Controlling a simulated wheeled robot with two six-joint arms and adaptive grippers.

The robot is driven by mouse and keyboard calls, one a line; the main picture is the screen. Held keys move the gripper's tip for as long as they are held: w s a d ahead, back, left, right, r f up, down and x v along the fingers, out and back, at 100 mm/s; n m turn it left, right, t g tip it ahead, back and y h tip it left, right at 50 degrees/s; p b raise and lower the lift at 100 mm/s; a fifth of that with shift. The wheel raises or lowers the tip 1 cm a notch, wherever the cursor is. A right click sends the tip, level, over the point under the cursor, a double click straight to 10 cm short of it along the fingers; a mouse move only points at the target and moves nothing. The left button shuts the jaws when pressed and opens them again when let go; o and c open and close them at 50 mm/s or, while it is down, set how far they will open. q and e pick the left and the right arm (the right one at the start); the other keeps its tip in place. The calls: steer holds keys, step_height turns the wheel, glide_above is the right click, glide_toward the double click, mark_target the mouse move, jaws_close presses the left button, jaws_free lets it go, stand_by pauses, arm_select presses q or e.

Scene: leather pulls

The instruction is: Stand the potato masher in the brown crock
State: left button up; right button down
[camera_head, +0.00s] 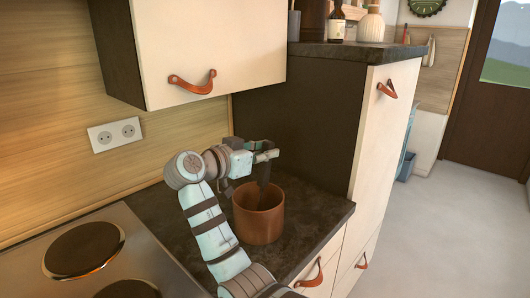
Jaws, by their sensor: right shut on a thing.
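The brown crock (258,222) stands upright on the dark countertop, near its right end. My right gripper (264,156) is above the crock's rim and is shut on the potato masher (264,175). Only a dark, narrow part of the masher shows, hanging down from the gripper to the crock's opening. Its lower end is hidden by the crock wall, and I cannot tell whether it touches the bottom. My left gripper is not in view.
A tall dark cabinet side (300,125) rises close behind the crock. A wall cabinet (210,50) with a leather pull hangs above left. The hob (85,250) lies to the left. Some bare countertop (315,213) is free right of the crock.

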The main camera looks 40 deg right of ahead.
steer(key=c, duration=1.4)
jaws_free()
steer(key=o, duration=0.5)
stand_by(0.5)
steer(key=p+v, duration=0.1)
steer(key=v, duration=0.9)
stand_by(0.4)
